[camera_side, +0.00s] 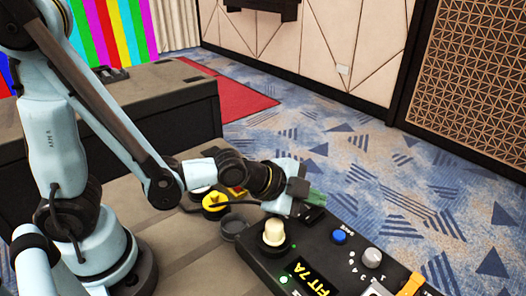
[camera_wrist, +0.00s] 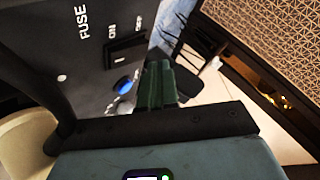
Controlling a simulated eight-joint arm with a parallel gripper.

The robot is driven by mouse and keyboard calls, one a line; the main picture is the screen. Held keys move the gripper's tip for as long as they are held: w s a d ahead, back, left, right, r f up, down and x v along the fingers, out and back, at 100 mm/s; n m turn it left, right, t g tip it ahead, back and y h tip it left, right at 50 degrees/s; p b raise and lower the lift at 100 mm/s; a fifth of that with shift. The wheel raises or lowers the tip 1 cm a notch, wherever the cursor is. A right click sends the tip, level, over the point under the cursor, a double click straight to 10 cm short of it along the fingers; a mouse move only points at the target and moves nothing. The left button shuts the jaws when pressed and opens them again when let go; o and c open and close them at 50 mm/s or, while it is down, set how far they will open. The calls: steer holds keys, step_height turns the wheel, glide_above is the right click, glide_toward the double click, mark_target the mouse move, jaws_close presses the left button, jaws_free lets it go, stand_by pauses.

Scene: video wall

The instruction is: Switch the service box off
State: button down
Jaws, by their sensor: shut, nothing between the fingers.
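The service box (camera_side: 262,258) is a black panel at the lower right of the side view, with a lit display reading "FIT 7A". In the wrist view its face (camera_wrist: 60,50) carries the word FUSE and a black rocker switch (camera_wrist: 125,52) between the labels ON and OFF. I cannot tell which side of the rocker is pressed. My gripper (camera_side: 316,197) is over the far end of the box, close to the black switch (camera_side: 313,214). In the wrist view its green fingers (camera_wrist: 158,86) are together and empty, beside the OFF end; contact is unclear.
The box also bears a cream knob (camera_side: 274,232), a blue button (camera_side: 339,237), a grey knob (camera_side: 372,258) and an orange part (camera_side: 411,284). A dark case (camera_side: 170,105) stands at the left; patterned carpet lies beyond.

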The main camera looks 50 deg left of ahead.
mark_target(308, 215)
steer(key=shift+f, duration=0.1)
steer(key=shift+f, duration=0.3)
steer(key=shift+w+f, duration=0.15)
steer(key=shift+f, duration=0.25)
stand_by(0.7)
steer(key=shift+r, duration=0.8)
steer(key=shift+s+r, duration=0.2)
steer(key=shift+r, duration=0.65)
steer(key=shift+s+r, duration=0.15)
steer(key=shift+r, duration=0.65)
steer(key=shift+s+r, duration=0.2)
steer(key=shift+r, duration=0.65)
steer(key=shift+a, duration=0.1)
